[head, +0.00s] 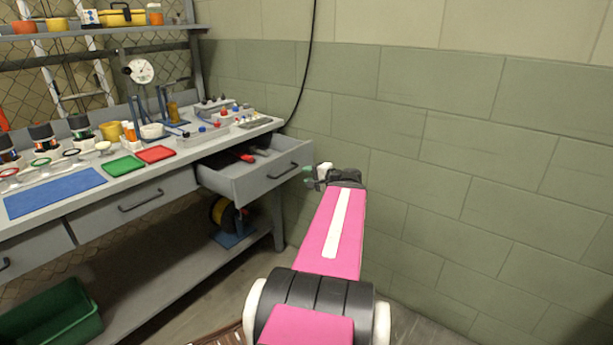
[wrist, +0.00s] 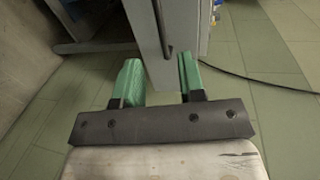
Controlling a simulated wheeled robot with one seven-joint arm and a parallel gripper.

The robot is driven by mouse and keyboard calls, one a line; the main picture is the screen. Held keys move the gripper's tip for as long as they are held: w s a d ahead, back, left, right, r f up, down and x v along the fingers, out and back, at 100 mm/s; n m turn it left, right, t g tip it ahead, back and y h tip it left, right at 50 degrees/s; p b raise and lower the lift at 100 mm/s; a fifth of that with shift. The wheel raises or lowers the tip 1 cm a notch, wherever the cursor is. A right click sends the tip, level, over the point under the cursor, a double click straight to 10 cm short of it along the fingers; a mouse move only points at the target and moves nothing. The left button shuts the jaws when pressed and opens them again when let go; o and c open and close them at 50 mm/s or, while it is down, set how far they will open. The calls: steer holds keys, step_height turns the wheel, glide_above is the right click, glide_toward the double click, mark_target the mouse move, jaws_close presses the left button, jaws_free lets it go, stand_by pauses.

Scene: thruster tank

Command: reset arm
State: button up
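My gripper (head: 313,178) is at the end of my pink arm, beside the right end of the open grey drawer (head: 272,177) in the head view. In the wrist view my gripper (wrist: 160,68) has its two green fingers spread apart. A grey panel with a dark handle (wrist: 166,40), which looks like the drawer front, shows between and beyond the fingers. I cannot tell whether the fingers touch it. No held object is visible.
The grey workbench (head: 115,184) fills the left, with coloured trays, jars and a blue mat (head: 55,192). The drawer holds a red-handled tool (head: 243,157). A green bin (head: 50,315) sits low at left. A block wall (head: 470,150) stands at right. A black cable (head: 307,60) hangs behind.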

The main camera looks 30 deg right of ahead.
stand_by(0.4)
steer(key=w+a+f+n+g+y, duration=0.1)
steer(key=w+a+f+n+g, duration=0.2)
steer(key=a+f, duration=0.45)
steer(key=a+f+n+g, duration=0.3)
steer(key=a+f+g, duration=0.15)
steer(key=a, duration=0.65)
steer(key=s+a+f+n+g+h, duration=0.2)
steer(key=a+f+n+g+h, duration=0.1)
steer(key=a, duration=0.5)
steer(key=s+a+f+n+g+h, duration=0.2)
steer(key=a+f+n+g+h, duration=0.1)
steer(key=a, duration=0.5)
step_height(320, 180, down, 4)
steer(key=shift+s+a+r+n+g, duration=0.15)
steer(key=shift+s+n+g, duration=0.25)
steer(key=shift+n+g, duration=0.45)
